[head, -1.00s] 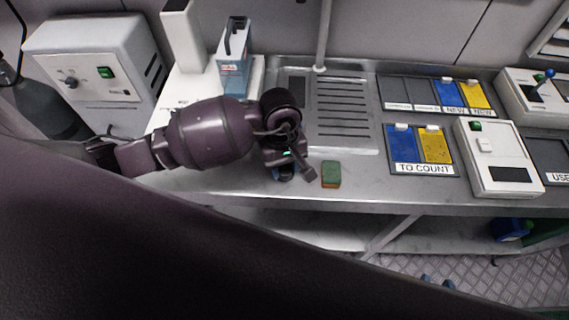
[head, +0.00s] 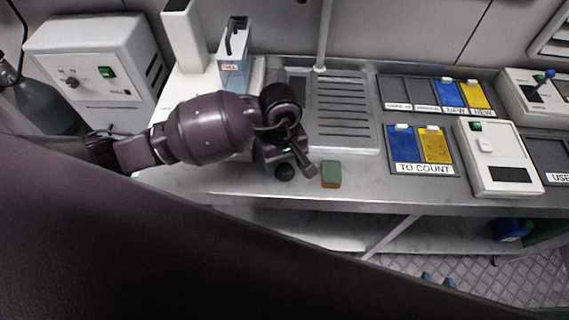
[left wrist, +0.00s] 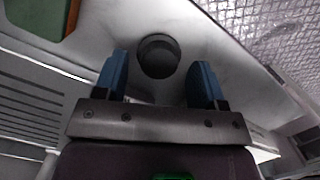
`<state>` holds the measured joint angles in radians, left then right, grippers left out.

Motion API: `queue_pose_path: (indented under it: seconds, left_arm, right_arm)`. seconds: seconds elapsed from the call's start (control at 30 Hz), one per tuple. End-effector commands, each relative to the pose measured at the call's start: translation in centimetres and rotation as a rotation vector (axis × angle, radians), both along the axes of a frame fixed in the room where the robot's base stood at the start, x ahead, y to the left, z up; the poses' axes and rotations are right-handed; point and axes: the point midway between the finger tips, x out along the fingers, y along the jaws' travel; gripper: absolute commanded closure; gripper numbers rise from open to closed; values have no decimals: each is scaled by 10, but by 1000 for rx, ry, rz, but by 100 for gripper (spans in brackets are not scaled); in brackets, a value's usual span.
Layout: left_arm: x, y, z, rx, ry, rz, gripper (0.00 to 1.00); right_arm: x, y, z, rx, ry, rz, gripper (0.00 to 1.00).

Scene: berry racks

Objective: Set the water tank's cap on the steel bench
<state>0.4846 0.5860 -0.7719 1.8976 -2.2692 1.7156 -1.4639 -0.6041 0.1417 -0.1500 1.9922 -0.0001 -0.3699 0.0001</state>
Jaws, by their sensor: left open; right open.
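The cap (head: 284,172) is a small dark round piece on the steel bench (head: 365,185), near its front edge and left of a green-topped sponge. In the left wrist view the cap (left wrist: 158,56) shows between and just beyond the two blue fingertips, with clear gaps at both sides. My left gripper (head: 285,156) is open and empty, just above and behind the cap. A pale blue container with a dark handle (head: 233,72), perhaps the water tank, stands at the back left. My right gripper is not in view.
The sponge (head: 331,174) lies right of the cap. A slotted drain plate (head: 345,110) is behind it. A "TO COUNT" tray (head: 422,169) and a white device (head: 497,160) stand farther right. A white cabinet (head: 95,75) is at left. Bare bench lies between sponge and tray.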

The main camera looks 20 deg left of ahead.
Motion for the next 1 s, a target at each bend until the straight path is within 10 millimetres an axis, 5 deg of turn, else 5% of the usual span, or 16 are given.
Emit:
queue_pose_path:
  seconds: [0.5, 1.0]
  left_arm:
    - [11, 9, 92, 2, -5, -3, 36]
    - [13, 10, 109, 1, -2, -1, 36]
  right_arm:
    - [0, 0, 3, 0, -2, 0, 57]
    - [8, 1, 9, 0, -21, 5, 57]
